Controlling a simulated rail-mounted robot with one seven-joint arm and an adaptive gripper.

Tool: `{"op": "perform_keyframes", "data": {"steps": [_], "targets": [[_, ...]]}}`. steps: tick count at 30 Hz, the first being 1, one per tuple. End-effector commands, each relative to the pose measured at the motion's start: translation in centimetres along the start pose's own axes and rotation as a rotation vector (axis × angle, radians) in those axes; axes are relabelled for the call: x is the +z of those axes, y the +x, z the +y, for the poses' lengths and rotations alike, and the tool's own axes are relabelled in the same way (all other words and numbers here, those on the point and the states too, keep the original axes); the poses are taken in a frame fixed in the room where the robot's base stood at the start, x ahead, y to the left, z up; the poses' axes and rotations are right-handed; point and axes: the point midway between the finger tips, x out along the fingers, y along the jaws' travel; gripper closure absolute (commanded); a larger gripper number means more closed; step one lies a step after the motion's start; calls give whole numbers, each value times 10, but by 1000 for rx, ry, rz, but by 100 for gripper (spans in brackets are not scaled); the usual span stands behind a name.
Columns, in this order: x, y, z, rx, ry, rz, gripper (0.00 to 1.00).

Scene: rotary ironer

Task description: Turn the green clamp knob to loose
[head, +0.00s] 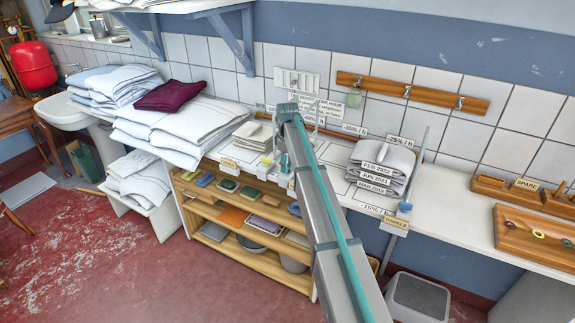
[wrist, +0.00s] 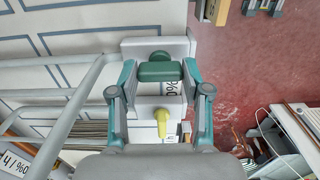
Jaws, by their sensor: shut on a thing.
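The green clamp knob (wrist: 160,71) shows in the wrist view as a dark green bar on a white block (wrist: 184,46). My gripper (wrist: 158,76) has its two teal fingers on either side of the knob, shut on its ends. A yellow knob (wrist: 161,121) on a second white block lies just below it, between the finger bases and not gripped. In the head view my arm reaches over the counter and hides most of the gripper and the green knob.
Grey rails (wrist: 82,100) run close to the left finger. On the counter stand folded linen stacks (head: 384,162) right of my arm and white piles (head: 182,122) to the left. A shelf unit (head: 190,215) is below. A peg rail (head: 425,95) is on the wall.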

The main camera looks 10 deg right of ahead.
Motion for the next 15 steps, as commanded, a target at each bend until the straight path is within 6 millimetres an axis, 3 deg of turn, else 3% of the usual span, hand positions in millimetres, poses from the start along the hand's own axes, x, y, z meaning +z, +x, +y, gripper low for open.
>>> {"op": "perform_keyframes", "data": {"steps": [11, 12, 15], "targets": [[0, -1, 1, 2, -8, 1, 87], [0, -1, 1, 2, -8, 1, 49], [0, -1, 1, 1, -7, 1, 32]]}}
